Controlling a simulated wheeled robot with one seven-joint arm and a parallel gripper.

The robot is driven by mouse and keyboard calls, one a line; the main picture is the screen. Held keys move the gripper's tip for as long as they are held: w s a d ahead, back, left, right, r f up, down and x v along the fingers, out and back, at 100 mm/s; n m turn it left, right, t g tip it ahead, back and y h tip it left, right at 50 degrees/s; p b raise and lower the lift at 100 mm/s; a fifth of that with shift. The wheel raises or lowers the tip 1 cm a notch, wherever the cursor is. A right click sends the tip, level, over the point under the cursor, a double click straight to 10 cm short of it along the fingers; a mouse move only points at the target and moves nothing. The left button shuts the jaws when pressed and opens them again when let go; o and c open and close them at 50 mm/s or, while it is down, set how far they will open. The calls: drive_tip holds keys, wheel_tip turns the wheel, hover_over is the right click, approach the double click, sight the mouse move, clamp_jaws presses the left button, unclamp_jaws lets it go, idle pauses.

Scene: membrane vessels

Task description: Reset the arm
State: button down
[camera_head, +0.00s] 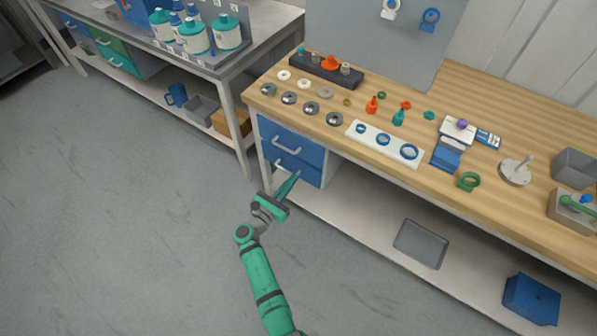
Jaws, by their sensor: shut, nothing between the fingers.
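My gripper (289,184) is at the end of my green arm, in front of the workbench (480,95). It is shut and holds nothing. Its fingertips point up and to the right, toward the lower handle of the blue drawer unit (291,150). I cannot tell from this view whether they touch the drawer front. Both blue drawers look closed. My arm reaches up from the bottom edge of the view over the grey floor.
Washers, small fittings and a white tray with blue rings (352,133) lie on the wooden top. A grey bin (421,244) and a blue bin (531,298) sit on the lower shelf. Another bench with bottles (195,37) stands at upper left. Floor at left (110,220) is clear.

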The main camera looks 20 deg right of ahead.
drive_tip(key=v, duration=0.2)
drive_tip(key=shift+s+a, duration=0.2)
drive_tip(key=shift+a, duration=0.1)
